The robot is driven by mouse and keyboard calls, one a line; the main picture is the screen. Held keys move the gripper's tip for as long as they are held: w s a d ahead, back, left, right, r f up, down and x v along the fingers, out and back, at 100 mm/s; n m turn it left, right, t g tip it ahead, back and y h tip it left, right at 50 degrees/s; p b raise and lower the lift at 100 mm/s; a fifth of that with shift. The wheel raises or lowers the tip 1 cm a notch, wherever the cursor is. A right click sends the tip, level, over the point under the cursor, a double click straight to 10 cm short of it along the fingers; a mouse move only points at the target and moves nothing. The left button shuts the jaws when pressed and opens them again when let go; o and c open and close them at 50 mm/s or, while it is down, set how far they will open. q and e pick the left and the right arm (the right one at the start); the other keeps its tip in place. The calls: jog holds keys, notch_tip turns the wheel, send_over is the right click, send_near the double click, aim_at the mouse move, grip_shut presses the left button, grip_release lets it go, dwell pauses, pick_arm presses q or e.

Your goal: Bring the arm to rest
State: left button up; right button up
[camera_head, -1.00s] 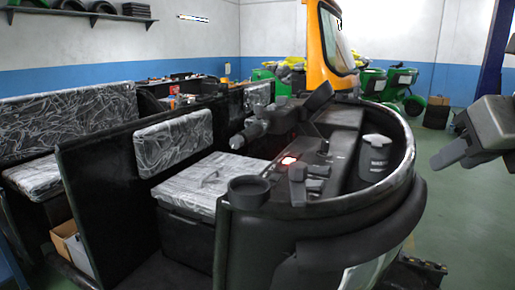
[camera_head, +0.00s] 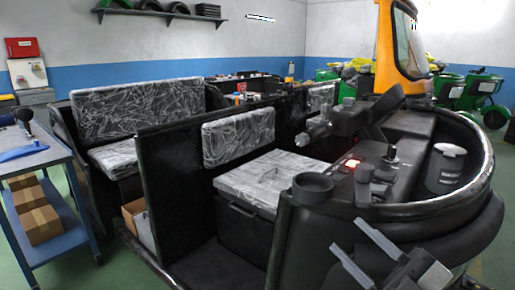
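My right gripper (camera_head: 350,236) shows at the lower right of the head view, in front of the rickshaw's curved black front. Its two grey fingers are spread apart with a gap between them, and nothing shows between them. The rickshaw (camera_head: 165,155) fills the middle, with wrapped seats, a dashboard with a red light, and a handlebar. I cannot tell whether the gripper touches the rickshaw front. My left gripper is out of view.
A blue-grey workbench (camera_head: 30,158) with cardboard boxes (camera_head: 38,222) on its lower shelf stands at the left. A white-and-black canister (camera_head: 446,166) sits in the rickshaw's dashboard. An orange vehicle (camera_head: 392,45) and green ones stand behind. Some green floor is clear at the lower right.

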notch_tip(320, 180, down, 20)
jog(key=s+d+m+h, duration=0.2)
jog(key=s+m+h, duration=0.1)
jog(key=m+h, duration=0.95)
pick_arm(q)
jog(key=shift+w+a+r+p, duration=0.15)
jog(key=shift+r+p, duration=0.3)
jog(key=shift+p, duration=0.65)
pick_arm(e)
jog(key=s+a+f+m+g, duration=0.3)
jog(key=s+f+m+g, duration=0.1)
jog(key=s+f, duration=0.3)
jog(key=shift+s+f+g, duration=0.2)
jog(key=shift+f+g, duration=0.65)
jog(key=shift+g, duration=0.05)
